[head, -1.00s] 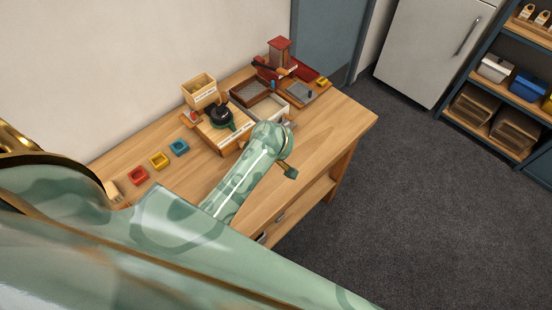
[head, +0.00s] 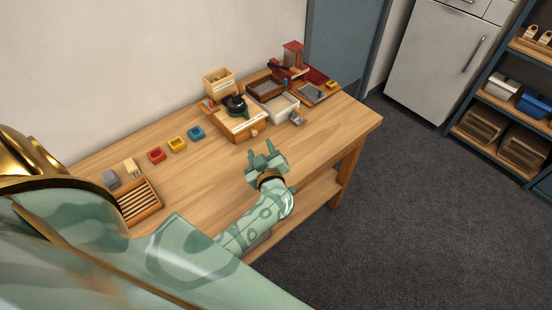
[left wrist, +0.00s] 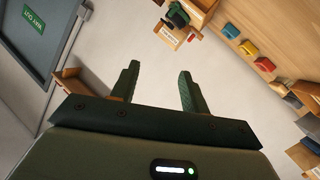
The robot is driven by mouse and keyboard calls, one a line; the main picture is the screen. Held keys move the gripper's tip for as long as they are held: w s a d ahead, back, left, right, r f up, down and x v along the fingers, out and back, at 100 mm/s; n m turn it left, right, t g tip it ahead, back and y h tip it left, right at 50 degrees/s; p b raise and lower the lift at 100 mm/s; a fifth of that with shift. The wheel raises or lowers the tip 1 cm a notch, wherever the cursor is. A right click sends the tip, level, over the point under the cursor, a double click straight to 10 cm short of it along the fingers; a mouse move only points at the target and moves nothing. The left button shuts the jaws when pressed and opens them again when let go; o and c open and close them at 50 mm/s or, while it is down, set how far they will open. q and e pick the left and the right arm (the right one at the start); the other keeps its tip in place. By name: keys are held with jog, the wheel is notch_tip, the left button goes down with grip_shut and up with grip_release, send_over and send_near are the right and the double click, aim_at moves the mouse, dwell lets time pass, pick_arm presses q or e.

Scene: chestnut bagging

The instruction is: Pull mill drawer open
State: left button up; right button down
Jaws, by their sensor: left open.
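The mill (head: 239,120) is a wooden box with a dark round top, standing on the table. A pale label is on its front, with a small knob (head: 254,133) low at the right; whether its drawer is shut I cannot tell. My left gripper (head: 264,156) is open and empty over the table, in front of the mill and apart from it. In the left wrist view its two fingers (left wrist: 158,88) are spread with nothing between them. My right gripper is not in view.
A wooden box (head: 219,80) stands behind the mill. Trays (head: 283,107) and a red device (head: 293,54) stand to its right. Red, yellow and blue small dishes (head: 177,144) and a slatted tray (head: 137,201) lie to the left. The table front (head: 325,135) is clear at right.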

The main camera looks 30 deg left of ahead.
pick_arm(q)
jog(key=s+d+f+m+t+h+b, duration=0.1)
jog(key=s+d+f+m+h+b, duration=0.15)
jog(key=d+f+m+h, duration=0.55)
jog(key=s+d+f+m+t+h+b, duration=0.2)
jog(key=d+f+m+h+b, duration=0.15)
jog(key=f, duration=0.95)
jog(key=s+d+f+m+g+h+b, duration=0.1)
jog(key=s+f+m+g, duration=0.2)
jog(key=s+f, duration=0.5)
jog(key=shift+d+f+g, duration=0.3)
jog(key=shift+d+f, duration=0.1)
jog(key=shift+f, duration=0.8)
